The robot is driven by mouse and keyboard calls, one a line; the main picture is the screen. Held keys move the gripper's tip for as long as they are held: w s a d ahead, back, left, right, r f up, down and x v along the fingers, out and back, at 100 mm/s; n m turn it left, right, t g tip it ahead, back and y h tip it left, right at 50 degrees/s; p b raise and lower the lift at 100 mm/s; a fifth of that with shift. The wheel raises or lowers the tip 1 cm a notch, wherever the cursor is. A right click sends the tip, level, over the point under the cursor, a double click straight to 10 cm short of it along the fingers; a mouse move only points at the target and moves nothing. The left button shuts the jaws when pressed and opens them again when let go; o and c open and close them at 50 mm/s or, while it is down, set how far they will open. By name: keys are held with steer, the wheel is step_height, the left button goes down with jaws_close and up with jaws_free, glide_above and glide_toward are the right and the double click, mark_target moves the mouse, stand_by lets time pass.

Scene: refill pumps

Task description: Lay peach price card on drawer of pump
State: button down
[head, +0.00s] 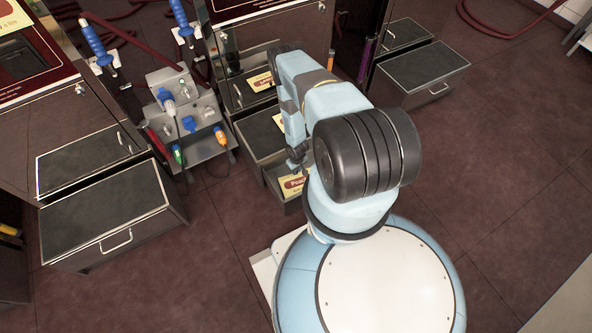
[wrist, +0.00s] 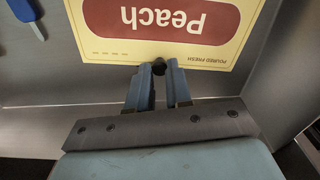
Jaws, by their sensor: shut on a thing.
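The peach price card, yellow with a dark red label, shows upside down in the wrist view (wrist: 175,22). In the head view it (head: 291,186) is partly covered by my arm. My gripper (wrist: 159,72) is shut at the card's near edge, on a small black knob there. In the head view my gripper (head: 298,160) is small and partly hidden. The card is over or in the lowest open drawer (head: 292,205) of the middle pump. I cannot tell whether the card touches the drawer floor.
Another yellow card (head: 261,81) lies in the upper drawer, and one (head: 279,121) lies in the drawer below it. A grey rack (head: 190,115) with coloured nozzles stands to the left. Closed-top drawers (head: 110,215) and (head: 425,75) jut out on either side.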

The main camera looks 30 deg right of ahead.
steer(key=shift+f, duration=0.65)
steer(key=c, duration=1)
jaws_free()
steer(key=shift+o, duration=0.2)
steer(key=shift+r, duration=0.1)
step_height(320, 180, up, 14)
steer(key=shift+s+f, duration=0.25)
